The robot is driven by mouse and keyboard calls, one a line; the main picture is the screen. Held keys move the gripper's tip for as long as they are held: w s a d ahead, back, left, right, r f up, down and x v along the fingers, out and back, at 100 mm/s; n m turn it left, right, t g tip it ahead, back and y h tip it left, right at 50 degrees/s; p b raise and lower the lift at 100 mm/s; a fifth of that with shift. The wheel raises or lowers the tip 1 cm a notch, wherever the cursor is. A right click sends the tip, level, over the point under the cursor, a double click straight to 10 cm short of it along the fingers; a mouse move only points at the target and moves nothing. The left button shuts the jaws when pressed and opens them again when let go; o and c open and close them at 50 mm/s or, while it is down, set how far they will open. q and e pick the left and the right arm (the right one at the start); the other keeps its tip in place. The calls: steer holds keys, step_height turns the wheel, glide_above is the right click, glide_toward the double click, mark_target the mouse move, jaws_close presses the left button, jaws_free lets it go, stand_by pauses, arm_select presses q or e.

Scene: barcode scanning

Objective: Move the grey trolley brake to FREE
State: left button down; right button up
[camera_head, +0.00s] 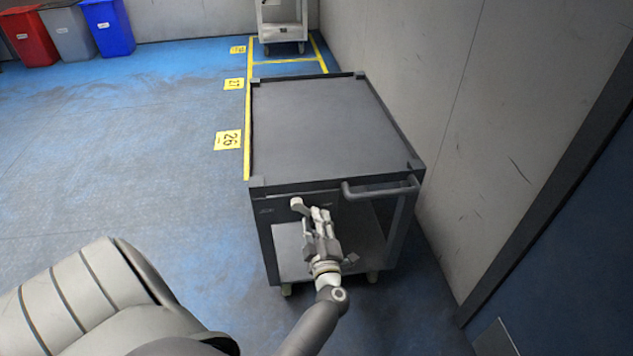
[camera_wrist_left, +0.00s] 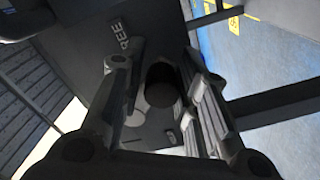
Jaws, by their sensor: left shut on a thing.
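The grey trolley (camera_head: 335,125) stands against the right wall, its handle side towards me. A pale rounded knob (camera_head: 297,203) shows at its near panel, beside my fingertips; it looks like the end of the brake lever. My left gripper (camera_head: 319,217) is at this panel, shut on the brake lever. In the left wrist view a dark round lever part (camera_wrist_left: 161,85) lies between the two fingers. Part of a label reading "REE" (camera_wrist_left: 120,37) shows on the panel there. The lever's exact setting is hard to tell. My right gripper is out of view.
A bar handle (camera_head: 380,190) sticks out to the right of my left gripper. Another trolley (camera_head: 282,25) stands at the back. Red (camera_head: 27,38), grey (camera_head: 68,32) and blue (camera_head: 107,27) bins stand at the back left. The blue floor (camera_head: 130,130) to the left is clear.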

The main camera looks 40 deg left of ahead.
arm_select(q)
steer(key=c, duration=1.3)
jaws_free()
steer(key=shift+w+r, duration=0.1)
steer(key=shift+o, duration=0.2)
